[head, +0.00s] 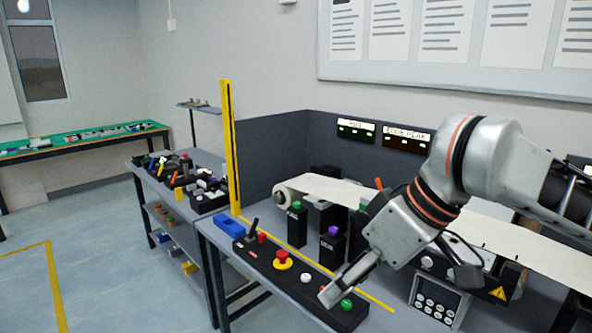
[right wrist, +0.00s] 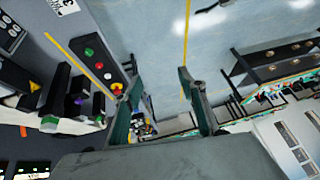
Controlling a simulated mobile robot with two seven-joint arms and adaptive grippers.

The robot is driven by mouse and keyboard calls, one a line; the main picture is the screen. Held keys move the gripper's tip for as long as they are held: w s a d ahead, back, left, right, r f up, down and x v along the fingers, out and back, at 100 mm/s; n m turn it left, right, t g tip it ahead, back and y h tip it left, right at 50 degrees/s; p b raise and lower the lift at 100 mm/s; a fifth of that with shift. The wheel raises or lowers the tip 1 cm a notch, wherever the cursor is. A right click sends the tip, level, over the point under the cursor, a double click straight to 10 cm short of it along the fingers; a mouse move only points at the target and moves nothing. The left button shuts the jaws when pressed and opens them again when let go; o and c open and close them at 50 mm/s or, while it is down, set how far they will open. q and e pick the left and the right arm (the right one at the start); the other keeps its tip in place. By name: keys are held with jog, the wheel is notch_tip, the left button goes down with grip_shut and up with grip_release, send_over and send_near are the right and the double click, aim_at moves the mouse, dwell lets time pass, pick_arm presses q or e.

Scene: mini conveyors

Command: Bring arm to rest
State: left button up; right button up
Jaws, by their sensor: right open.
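My right arm comes in from the right in the head view, and its grey gripper (head: 400,284) hangs over the right part of the conveyor bench. In the right wrist view the two fingers of this gripper (right wrist: 159,80) are spread apart with nothing between them. It is open and empty. I cannot tell its exact height above the bench. My left arm and gripper are not in view.
A black control panel (head: 300,283) with a red stop button lies below the gripper. A white conveyor belt (head: 335,190) runs behind it. A yellow post (head: 231,150) stands at the bench's left end.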

jog(key=w+a+f+m+t+y, duration=0.2)
jog(key=w+a+f+y, duration=0.4)
jog(key=a+f, duration=0.35)
jog(key=w+d+f+m+t+h, duration=0.1)
jog(key=w+d+f+m+t, duration=0.1)
jog(key=f, duration=0.5)
jog(key=w+d+f+m+t, duration=0.1)
jog(key=d+f+t, duration=0.15)
jog(key=f, duration=0.45)
jog(key=s+d+f+m+t+h, duration=0.1)
jog(key=s+d+f+h, duration=0.15)
jog(key=d+f, duration=0.35)
jog(key=s+d+f+m+t+h, duration=0.1)
jog(key=s+d+f+h, duration=0.15)
jog(key=f, duration=0.55)
jog(key=s+d+f+h, duration=0.1)
jog(key=s+d+f, duration=0.4)
jog(key=s+f, duration=0.1)
jog(key=s+d+f+n+g+h, duration=0.1)
jog(key=s+d+f+h, duration=0.1)
jog(key=s+d+f, duration=0.4)
jog(key=s, duration=0.3)
jog(key=shift+s+f+n, duration=0.2)
jog(key=shift+f+n, duration=0.1)
jog(key=shift+a, duration=0.1)
